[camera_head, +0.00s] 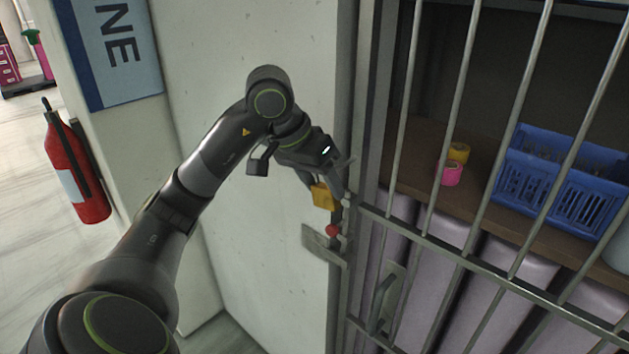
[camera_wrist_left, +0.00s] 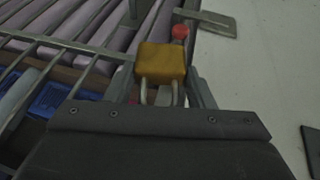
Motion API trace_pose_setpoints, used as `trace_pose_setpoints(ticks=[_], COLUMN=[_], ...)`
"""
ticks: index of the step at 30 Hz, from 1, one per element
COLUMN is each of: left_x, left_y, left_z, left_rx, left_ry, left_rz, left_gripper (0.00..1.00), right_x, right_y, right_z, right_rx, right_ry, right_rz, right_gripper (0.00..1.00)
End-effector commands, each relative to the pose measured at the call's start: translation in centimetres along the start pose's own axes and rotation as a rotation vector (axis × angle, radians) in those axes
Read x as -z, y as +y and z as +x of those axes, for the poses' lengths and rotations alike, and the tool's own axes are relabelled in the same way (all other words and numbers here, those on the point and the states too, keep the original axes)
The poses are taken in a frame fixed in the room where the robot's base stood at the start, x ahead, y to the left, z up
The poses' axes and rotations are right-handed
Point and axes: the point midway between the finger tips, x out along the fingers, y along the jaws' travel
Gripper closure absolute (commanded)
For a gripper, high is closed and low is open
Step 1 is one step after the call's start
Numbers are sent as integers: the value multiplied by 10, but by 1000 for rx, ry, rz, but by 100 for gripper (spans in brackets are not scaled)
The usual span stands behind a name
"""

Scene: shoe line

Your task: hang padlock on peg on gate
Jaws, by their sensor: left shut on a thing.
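A brass-yellow padlock (camera_head: 323,196) with a grey shackle is held by my left gripper (camera_head: 325,182) beside the edge of the barred gate (camera_head: 413,236). In the left wrist view the padlock (camera_wrist_left: 161,62) sits between the two fingers, with its shackle toward the gripper. A red-tipped peg (camera_head: 333,230) shows just below the padlock in the head view. The red tip (camera_wrist_left: 180,31) is just beyond the padlock in the left wrist view. I cannot tell whether padlock and peg touch. My right gripper is not in view.
A metal plate (camera_head: 318,243) is on the pale wall near the peg. A gate handle (camera_head: 383,300) is at lower right. Behind the bars, a shelf holds a blue basket (camera_head: 541,196) and pink (camera_head: 450,174) and yellow rolls. A fire extinguisher (camera_head: 73,170) hangs at left.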

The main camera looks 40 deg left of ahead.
Motion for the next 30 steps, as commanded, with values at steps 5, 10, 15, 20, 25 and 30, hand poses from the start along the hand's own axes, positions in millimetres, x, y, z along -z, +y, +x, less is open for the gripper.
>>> trace_pose_setpoints(ticks=[5,10,15,20,25,30], left_x=[10,20,29,38,46,50], left_y=[1,1,1,1,0,-1], left_z=[4,8,12,16,23,30], left_rx=[-2,-2,-2,-3,-1,0], left_ry=[-1,0,-1,0,-1,0], left_rz=[0,0,0,0,0,0], left_gripper=[80,80,80,80,80,80], right_x=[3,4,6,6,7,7], right_y=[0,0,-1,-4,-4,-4], right_z=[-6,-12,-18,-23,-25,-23], right_rx=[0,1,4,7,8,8], right_ry=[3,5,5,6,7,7], right_rz=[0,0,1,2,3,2], right_gripper=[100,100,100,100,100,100])
